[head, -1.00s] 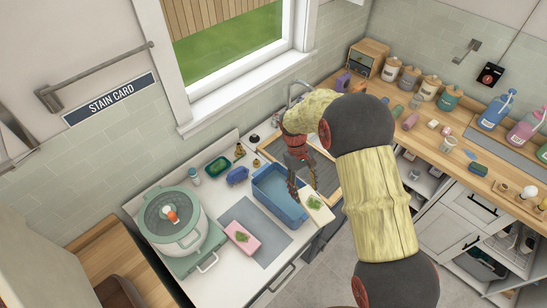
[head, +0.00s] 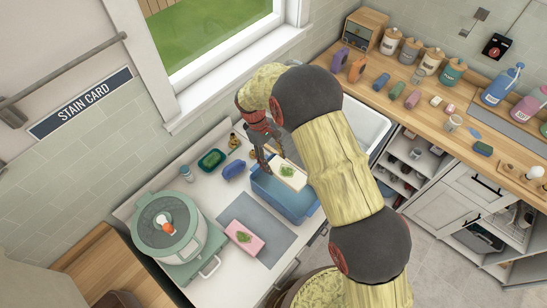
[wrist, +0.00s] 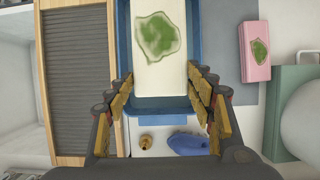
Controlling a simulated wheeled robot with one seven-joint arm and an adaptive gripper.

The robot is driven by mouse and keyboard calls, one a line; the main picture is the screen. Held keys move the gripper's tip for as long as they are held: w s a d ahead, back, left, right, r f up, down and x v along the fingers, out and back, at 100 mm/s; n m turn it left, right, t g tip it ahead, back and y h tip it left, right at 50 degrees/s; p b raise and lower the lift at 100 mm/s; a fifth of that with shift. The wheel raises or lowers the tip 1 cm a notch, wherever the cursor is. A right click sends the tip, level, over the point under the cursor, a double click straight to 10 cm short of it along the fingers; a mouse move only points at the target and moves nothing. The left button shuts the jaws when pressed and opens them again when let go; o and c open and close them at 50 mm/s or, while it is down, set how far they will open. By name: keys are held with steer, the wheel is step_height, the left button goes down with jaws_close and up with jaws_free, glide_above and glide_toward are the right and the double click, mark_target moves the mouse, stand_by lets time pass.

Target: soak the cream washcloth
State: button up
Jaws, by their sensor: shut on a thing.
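The cream washcloth (head: 288,174) is a flat pale oblong with a green stain, also in the wrist view (wrist: 160,45). My gripper (head: 268,157) is shut on its near end; the fingers show on both sides in the wrist view (wrist: 164,92). The cloth is held flat over the blue basin (head: 284,203), and seems to be above its rim; the exact height is hard to tell. The basin's blue wall (wrist: 160,104) shows around and below the cloth in the wrist view. The cloth and my arm hide part of the basin's inside.
A pink stained cloth (head: 243,238) lies on a grey mat (head: 273,229) beside the basin. A lidded green pot (head: 168,228) stands at left. A green dish (head: 212,159) and a blue object (head: 233,169) lie behind. A ribbed wood-framed rack (wrist: 75,80) is beside the basin.

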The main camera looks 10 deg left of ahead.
step_height(320, 180, down, 9)
steer(key=b, duration=0.5)
steer(key=o, duration=1.2)
steer(key=shift+r+p, duration=1.8)
steer(key=shift+r, duration=2.2)
steer(key=shift+f, duration=0.1)
